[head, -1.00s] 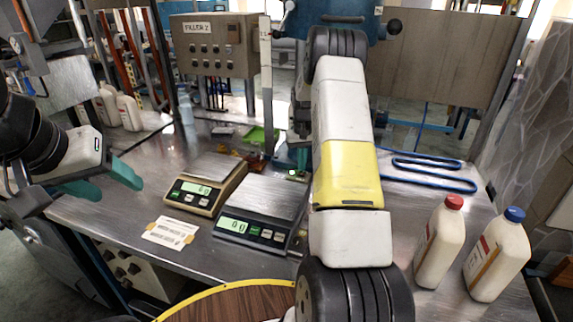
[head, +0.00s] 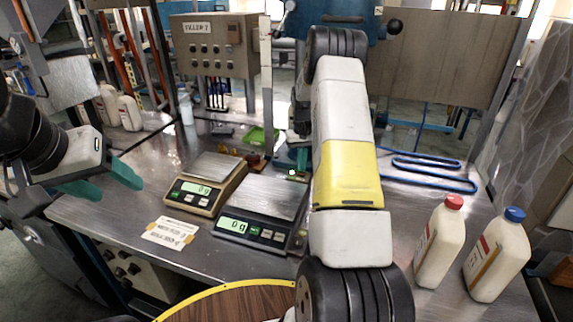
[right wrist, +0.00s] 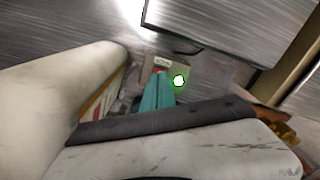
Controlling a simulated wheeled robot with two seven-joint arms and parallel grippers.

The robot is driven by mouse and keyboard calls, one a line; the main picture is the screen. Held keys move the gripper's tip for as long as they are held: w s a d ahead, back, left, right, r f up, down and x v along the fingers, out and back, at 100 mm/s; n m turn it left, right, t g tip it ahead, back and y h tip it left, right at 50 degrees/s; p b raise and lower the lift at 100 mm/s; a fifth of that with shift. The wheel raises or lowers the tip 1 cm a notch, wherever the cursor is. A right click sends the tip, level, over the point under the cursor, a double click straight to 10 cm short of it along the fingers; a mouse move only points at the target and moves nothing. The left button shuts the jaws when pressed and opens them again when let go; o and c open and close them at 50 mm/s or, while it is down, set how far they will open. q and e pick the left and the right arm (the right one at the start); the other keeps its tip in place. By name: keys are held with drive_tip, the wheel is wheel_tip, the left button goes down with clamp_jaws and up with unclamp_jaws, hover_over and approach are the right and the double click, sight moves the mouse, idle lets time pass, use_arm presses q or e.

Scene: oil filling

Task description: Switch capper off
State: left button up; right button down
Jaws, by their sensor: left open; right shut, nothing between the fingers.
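A small lit green button or lamp (head: 291,172) shows on a low box on the bench, just behind the scales. It glows in the right wrist view too (right wrist: 178,81), next to a small red part (right wrist: 161,63). My right gripper (right wrist: 158,92) is shut and empty. Its teal fingertips are close to the red part and just left of the green light; I cannot tell if they touch anything. In the head view my right arm largely hides this gripper. My left gripper (head: 103,182) is open and empty over the bench's left side.
Two scales (head: 200,195) (head: 262,212) stand at the front, with a label card (head: 170,233) beside them. Two capped bottles, red (head: 440,245) and blue (head: 497,258), stand at the right. A FILLER 2 control panel (head: 213,47) is behind. A blue hose (head: 430,178) lies at the back right.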

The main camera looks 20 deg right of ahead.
sight(301, 174)
drive_tip(key=shift+f, duration=1.15)
idle(0.7)
drive_tip(key=shift+r, duration=3.55)
